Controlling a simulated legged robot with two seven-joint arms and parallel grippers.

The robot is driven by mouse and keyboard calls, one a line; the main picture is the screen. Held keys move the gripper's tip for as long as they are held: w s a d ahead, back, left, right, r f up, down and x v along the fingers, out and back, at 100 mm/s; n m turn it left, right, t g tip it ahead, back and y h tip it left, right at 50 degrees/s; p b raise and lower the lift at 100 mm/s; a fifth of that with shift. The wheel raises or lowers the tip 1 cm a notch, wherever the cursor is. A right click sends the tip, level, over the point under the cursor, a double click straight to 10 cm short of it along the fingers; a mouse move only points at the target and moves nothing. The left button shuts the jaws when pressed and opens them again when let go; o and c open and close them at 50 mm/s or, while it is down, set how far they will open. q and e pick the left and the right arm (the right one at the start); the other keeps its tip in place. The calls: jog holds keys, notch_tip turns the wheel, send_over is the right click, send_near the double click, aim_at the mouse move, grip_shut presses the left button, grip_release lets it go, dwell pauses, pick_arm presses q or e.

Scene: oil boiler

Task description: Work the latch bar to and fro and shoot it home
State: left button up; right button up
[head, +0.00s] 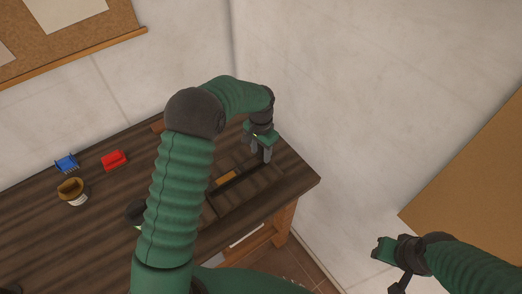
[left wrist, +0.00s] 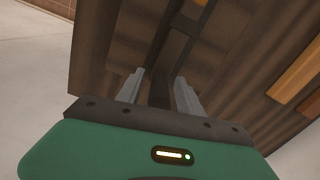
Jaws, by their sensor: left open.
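A dark latch bar with an orange-yellow piece (head: 226,178) lies on the dark wooden table, near its right end. In the left wrist view the orange-yellow piece (left wrist: 184,23) shows at the top. A dark strip runs down from it toward my fingers. My left gripper (head: 260,157) points down at the table's right end, beyond the orange-yellow piece. Its two grey fingers (left wrist: 158,80) are open, with a dark upright part in line between them; I cannot tell whether they touch it. My right gripper (head: 383,250) is off to the right, away from the table; its jaw state is unclear.
A blue item (head: 66,163), a red item (head: 114,160) and a brown pot (head: 72,190) stand on the table's left part. A dark round thing (head: 136,212) is partly hidden by my left arm. A wall (head: 330,90) rises close behind the table's right end.

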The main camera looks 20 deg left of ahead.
pick_arm(q)
jog(key=shift+f, duration=0.1)
grip_shut()
dwell(1.4)
